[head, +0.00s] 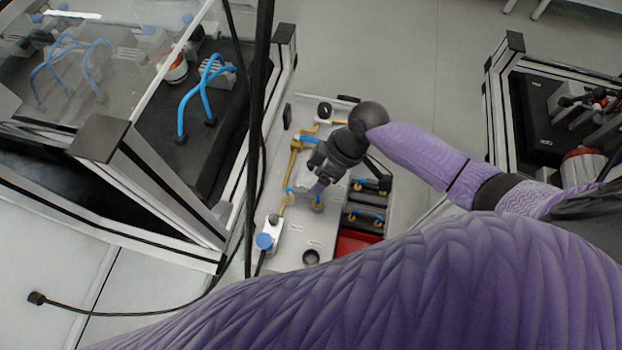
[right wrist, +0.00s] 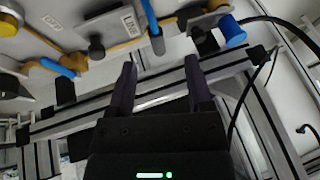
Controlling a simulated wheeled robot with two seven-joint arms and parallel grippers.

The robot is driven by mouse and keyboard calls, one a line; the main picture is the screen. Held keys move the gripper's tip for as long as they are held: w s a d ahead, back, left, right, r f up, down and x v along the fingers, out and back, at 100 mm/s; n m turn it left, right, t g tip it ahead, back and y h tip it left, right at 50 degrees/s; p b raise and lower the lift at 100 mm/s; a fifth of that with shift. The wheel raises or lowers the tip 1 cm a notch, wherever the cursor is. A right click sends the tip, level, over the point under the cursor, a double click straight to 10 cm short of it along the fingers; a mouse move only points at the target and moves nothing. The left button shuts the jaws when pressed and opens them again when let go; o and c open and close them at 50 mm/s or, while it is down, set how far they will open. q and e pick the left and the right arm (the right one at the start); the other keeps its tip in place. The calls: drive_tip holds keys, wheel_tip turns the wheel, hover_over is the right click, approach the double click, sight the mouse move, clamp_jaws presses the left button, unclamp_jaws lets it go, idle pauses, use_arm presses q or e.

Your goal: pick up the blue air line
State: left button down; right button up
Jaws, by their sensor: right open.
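My right gripper (head: 318,188) reaches down over a light panel (head: 300,232) in the middle of the head view. In the right wrist view its fingers (right wrist: 161,82) are apart, with nothing between them. A blue tube piece (right wrist: 151,18) with a dark lower end shows just beyond the fingertips, near their gap. Blue pieces also sit on the panel in the head view (head: 289,192). Which of these is the air line I cannot tell for sure. Larger bent blue lines (head: 203,92) stand in the framed station at left. My left gripper is not in view.
A blue knob (head: 264,241) sits at the panel's near left. Dark bins (head: 362,200) with small blue-marked parts and a red bin (head: 355,242) lie right of the panel. A black upright post (head: 257,130) and cable stand left of it. Open floor (head: 420,60) lies behind.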

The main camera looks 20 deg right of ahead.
sight(304, 190)
drive_tip(key=b+x, duration=0.1)
drive_tip(key=x, duration=0.3)
drive_tip(key=b+x, duration=0.1)
drive_tip(key=x, duration=0.2)
drive_tip(key=shift+w+a+b, duration=0.15)
drive_tip(key=shift+w+b, duration=0.15)
drive_tip(key=shift+w, duration=0.05)
clamp_jaws()
drive_tip(key=shift+r, duration=0.1)
